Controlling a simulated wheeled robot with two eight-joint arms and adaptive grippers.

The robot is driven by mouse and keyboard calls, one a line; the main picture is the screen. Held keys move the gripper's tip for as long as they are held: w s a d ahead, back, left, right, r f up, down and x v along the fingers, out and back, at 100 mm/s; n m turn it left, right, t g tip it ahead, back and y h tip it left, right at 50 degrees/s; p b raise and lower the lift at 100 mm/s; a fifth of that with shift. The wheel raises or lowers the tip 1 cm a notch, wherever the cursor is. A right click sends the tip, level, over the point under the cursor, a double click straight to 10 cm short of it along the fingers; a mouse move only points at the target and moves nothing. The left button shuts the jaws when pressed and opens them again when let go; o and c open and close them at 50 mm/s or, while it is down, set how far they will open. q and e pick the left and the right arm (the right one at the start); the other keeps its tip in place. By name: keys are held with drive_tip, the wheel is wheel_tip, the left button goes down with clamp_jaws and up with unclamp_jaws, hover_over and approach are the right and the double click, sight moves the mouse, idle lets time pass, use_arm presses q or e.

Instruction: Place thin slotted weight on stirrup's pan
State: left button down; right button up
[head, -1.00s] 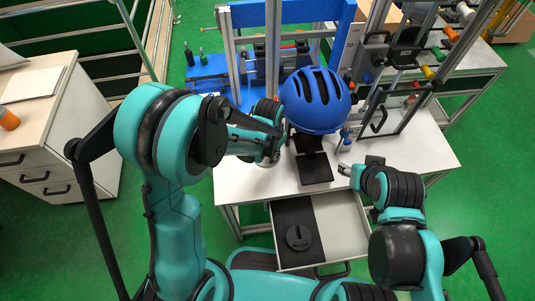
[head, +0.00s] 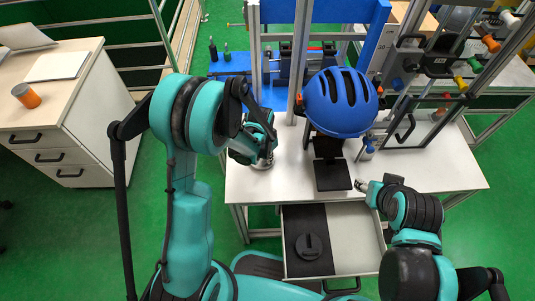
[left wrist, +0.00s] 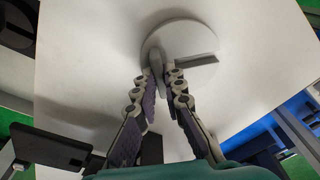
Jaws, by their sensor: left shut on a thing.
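The thin slotted weight, a pale round disc with a slot, shows in the left wrist view (left wrist: 184,48), flat over or on the white table top. My left gripper (left wrist: 158,76) is shut on its near edge; whether the disc touches the table is unclear. In the head view, my left gripper (head: 264,162) is low over the table's left part, left of the helmet. A black flat plate (head: 333,175) lies below the helmet; I cannot tell whether it is the stirrup's pan. My right gripper (head: 362,184) is right of this plate, its jaws too small to read.
A blue helmet (head: 341,102) sits above the black plate, before the tower frame. The open drawer (head: 355,240) below the table holds a dark slotted disc (head: 309,246). The white table top (head: 420,172) is clear at the right. A drawer cabinet (head: 70,130) stands at left.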

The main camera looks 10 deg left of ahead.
use_arm(q)
drive_tip(key=shift+f, duration=0.1)
drive_tip(key=c, duration=1.6)
unclamp_jaws()
